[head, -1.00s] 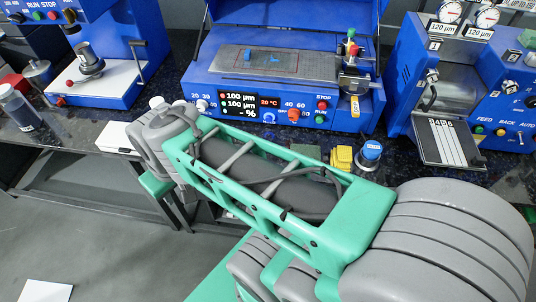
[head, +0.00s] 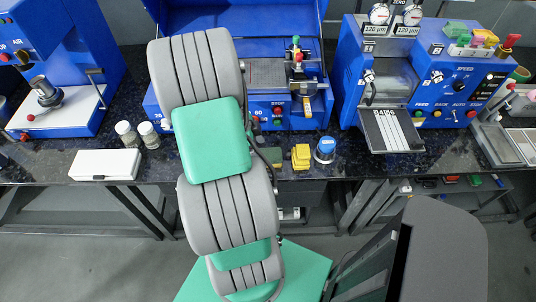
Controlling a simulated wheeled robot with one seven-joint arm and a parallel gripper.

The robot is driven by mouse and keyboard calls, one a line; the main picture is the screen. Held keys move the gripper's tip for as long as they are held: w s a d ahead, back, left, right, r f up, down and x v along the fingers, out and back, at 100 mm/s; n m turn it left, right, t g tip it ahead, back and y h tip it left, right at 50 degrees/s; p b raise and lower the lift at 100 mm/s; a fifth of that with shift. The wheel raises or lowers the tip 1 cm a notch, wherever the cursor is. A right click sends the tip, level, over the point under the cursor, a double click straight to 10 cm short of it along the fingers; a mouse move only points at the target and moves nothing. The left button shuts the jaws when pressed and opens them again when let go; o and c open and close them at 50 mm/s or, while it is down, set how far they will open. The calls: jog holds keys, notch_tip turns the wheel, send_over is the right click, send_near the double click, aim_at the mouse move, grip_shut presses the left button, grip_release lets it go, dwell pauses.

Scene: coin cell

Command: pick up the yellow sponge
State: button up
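A small yellow block (head: 301,157), which looks like the yellow sponge, lies near the front edge of the dark speckled worktop (head: 380,164). It is just left of a blue round-topped container (head: 325,150) and apart from it. A dull green pad lies to its left, partly hidden by my arm. My arm stands upright across the middle of the head view, left of the yellow block. My gripper does not show, so whether it is open or shut cannot be seen.
Blue machines line the back, including one with a silver ramp (head: 392,130) right of the blue container. Two jars (head: 137,134) and a white box (head: 105,163) stand left of my arm. Coloured blocks (head: 472,38), one yellowish, lie atop the right machine.

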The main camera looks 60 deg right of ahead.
aim_at(265, 155)
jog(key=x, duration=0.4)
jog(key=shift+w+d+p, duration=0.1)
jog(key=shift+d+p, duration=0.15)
jog(key=shift+p, duration=0.05)
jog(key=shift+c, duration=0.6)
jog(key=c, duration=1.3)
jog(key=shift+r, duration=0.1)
